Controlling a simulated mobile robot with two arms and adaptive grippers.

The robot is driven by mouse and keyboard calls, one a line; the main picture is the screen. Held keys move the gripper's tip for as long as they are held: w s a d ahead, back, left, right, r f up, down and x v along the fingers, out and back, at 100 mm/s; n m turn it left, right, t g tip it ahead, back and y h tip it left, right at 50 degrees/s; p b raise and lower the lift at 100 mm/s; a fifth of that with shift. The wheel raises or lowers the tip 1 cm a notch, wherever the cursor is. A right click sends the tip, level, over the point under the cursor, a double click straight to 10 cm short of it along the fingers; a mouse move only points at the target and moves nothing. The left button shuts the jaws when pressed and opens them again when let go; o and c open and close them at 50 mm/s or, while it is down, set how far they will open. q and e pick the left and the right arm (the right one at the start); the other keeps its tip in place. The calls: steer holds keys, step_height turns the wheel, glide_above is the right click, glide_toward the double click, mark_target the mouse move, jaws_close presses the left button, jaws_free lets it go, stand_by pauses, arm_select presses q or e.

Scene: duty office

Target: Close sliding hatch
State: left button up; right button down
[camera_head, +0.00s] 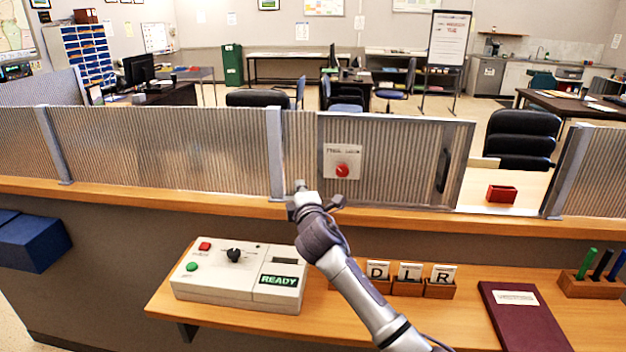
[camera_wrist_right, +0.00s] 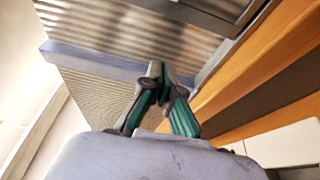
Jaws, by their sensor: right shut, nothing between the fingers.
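The sliding hatch (camera_head: 400,140) is a ribbed translucent panel in a grey frame above the counter. A dark handle (camera_head: 443,170) is near its right edge, and a white plate with a red knob (camera_head: 342,170) is toward its left. A gap is open between its right edge and the right post (camera_head: 567,172). My right gripper (camera_head: 300,188) is shut and empty at the hatch's lower left, by the left post (camera_head: 275,155). In the right wrist view the fingertips (camera_wrist_right: 158,70) are together near the post and ribbed panel; contact is unclear. My left gripper is out of view.
A control box (camera_head: 238,278) reading READY sits on the lower shelf. Letter blocks (camera_head: 410,272), a maroon folder (camera_head: 523,315) and a pen holder (camera_head: 590,285) are to its right. A small red box (camera_head: 501,193) sits on the counter in the gap.

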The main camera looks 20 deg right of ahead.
steer(key=x, duration=0.4)
steer(key=shift+w, duration=0.25)
steer(key=s+d+p, duration=0.2)
steer(key=d, duration=0.1)
steer(key=shift+s+d+p, duration=0.2)
steer(key=shift+d+p, duration=0.15)
steer(key=shift+a, duration=0.1)
steer(key=shift+w, duration=0.1)
